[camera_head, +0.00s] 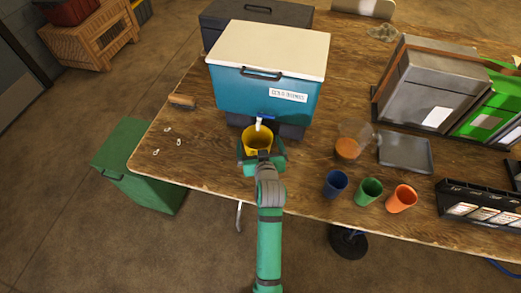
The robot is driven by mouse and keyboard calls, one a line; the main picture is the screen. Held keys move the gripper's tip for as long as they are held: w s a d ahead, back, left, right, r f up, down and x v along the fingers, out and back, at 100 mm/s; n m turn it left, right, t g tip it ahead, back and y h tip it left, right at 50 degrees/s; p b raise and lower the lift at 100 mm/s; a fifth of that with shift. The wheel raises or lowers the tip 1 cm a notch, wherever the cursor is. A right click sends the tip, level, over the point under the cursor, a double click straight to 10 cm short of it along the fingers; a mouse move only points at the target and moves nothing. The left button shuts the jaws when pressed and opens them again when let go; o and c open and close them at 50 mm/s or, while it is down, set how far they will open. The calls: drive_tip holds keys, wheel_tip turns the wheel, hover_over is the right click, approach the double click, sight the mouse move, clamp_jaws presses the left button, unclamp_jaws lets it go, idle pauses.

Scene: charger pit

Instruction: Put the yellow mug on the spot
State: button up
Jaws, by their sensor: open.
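The yellow mug (257,137) stands upright near the table's front edge, below the white spigot (258,124) of a blue cooler. My green gripper (262,157) is open at the mug's near side. Its jaws partly hide the lower part of the mug. I cannot tell whether they touch it, or exactly what the mug's bottom rests on. No marked spot can be made out; it may be hidden by the mug or gripper.
The blue cooler (240,91) with a white lid stands just behind the mug. The table's left front is mostly clear.

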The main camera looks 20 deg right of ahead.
drive_tip(key=s+a+f, duration=0.1)
drive_tip(key=s+a, duration=0.1)
drive_tip(key=s, duration=0.1)
drive_tip(key=s+a, duration=0.1)
drive_tip(key=s, duration=0.3)
drive_tip(key=s+a+f, duration=0.1)
drive_tip(key=s+a, duration=0.1)
drive_tip(key=s, duration=0.1)
drive_tip(key=shift+s+a+f, duration=0.3)
drive_tip(key=shift+s+a, duration=0.05)
drive_tip(key=s+a+f, duration=0.2)
drive_tip(key=s+a, duration=0.4)
drive_tip(key=s, duration=0.5)
drive_tip(key=s+a+r+n+t+y, duration=0.1)
drive_tip(key=s+a+r, duration=0.2)
drive_tip(key=s, duration=0.6)
drive_tip(key=s+a+r+n+t+y, duration=0.1)
drive_tip(key=s+a+r, duration=0.2)
drive_tip(key=s, duration=0.6)
drive_tip(key=shift+r+y, duration=0.2)
drive_tip(key=shift+y, duration=0.1)
